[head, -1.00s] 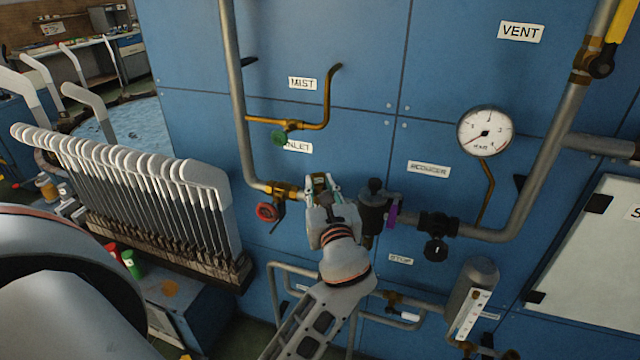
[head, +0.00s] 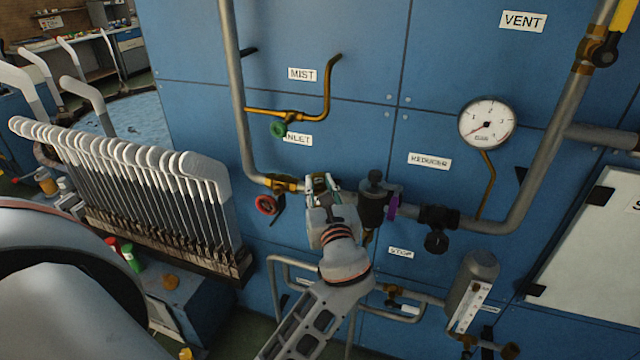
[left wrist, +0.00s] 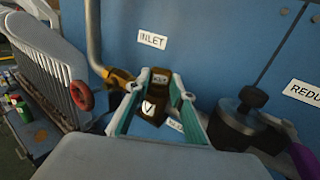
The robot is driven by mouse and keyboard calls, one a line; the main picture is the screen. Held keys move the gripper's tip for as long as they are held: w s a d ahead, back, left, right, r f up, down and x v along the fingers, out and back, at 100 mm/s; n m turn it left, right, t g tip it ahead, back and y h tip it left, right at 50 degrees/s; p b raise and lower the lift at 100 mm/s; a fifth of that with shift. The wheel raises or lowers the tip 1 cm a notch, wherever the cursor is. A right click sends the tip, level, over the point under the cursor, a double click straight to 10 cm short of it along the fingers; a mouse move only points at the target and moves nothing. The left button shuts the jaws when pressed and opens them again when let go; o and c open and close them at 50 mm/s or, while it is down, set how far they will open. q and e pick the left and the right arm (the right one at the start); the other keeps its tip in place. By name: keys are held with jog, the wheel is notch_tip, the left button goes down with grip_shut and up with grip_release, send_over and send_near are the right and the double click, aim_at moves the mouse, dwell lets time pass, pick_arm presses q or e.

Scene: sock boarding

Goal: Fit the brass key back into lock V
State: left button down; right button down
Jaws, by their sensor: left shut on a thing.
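My left gripper (head: 323,186) is at the pipework on the blue panel, just right of the red handwheel. In the left wrist view its teal-padded fingers (left wrist: 162,84) stand on either side of a dark brown-brass piece with a white V mark (left wrist: 149,108), and they are shut on it. Another dark brass block with a small label (left wrist: 160,79) sits just beyond, between the fingertips. I take the V-marked piece for the brass key and the block for lock V. I cannot tell whether they touch or how deep the key sits. My right gripper is not in view.
The red handwheel (head: 267,205) is close on the left, the dark reducer body (head: 373,204) close on the right, with a purple part (head: 394,207) beyond it. A grey pipe (head: 236,100) runs above. A rack of white-topped boards (head: 150,190) stands left.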

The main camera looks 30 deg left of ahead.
pick_arm(q)
jog(key=c, duration=1.6)
grip_release()
jog(key=shift+c, duration=0.2)
notch_tip(320, 180, up, 10)
